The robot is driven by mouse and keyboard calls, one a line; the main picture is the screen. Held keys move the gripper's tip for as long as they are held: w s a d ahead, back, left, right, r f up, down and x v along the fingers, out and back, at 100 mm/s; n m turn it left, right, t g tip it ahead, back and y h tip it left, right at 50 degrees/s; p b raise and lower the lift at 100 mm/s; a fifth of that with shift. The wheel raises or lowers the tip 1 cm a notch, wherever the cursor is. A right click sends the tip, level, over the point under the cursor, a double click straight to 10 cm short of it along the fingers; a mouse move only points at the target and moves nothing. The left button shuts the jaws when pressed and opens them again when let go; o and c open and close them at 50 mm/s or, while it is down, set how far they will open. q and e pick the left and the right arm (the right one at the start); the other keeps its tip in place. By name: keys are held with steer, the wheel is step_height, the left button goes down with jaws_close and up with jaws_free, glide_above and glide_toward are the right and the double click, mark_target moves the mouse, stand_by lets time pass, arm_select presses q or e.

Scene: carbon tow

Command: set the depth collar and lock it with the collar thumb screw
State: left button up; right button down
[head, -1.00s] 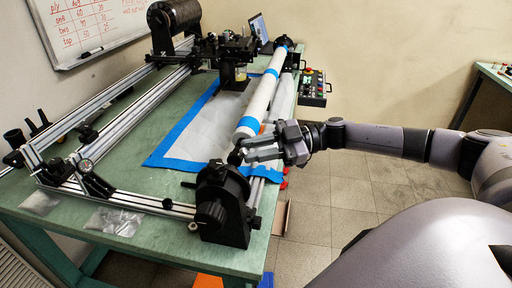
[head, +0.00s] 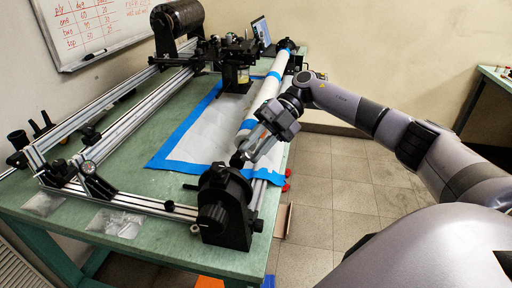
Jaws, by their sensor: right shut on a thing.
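My right gripper (head: 252,150) reaches down from the upper right to the near end of the long white tube (head: 258,108) with blue bands. It is shut on a small dark part (head: 237,160) there, just behind the black end stand (head: 226,200). The fingers hide most of this part, and I cannot tell whether it is the depth collar or its thumb screw. A black knob (head: 211,215) shows on the near face of the stand. My left gripper is not in view.
The green table (head: 130,180) carries aluminium rails (head: 130,122), a black carriage (head: 235,50) and a dark spool (head: 177,22). A blue-edged white sheet (head: 200,130) lies under the tube. Small clear bags (head: 117,223) lie at the front left. Open floor is at the right.

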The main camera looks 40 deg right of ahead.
steer(key=n+h, duration=0.1)
steer(key=n, duration=0.1)
steer(key=n+g+h, duration=0.1)
steer(key=n+h, duration=0.1)
steer(key=shift+w+a+r+g+p, duration=0.1)
steer(key=shift+a+r+g+p, duration=0.1)
steer(key=shift+r+g+p, duration=0.15)
steer(key=shift+a+n+h, duration=0.15)
steer(key=shift+n+h, duration=1.25)
steer(key=c, duration=0.9)
jaws_free()
steer(key=v, duration=0.7)
steer(key=shift+r, duration=0.1)
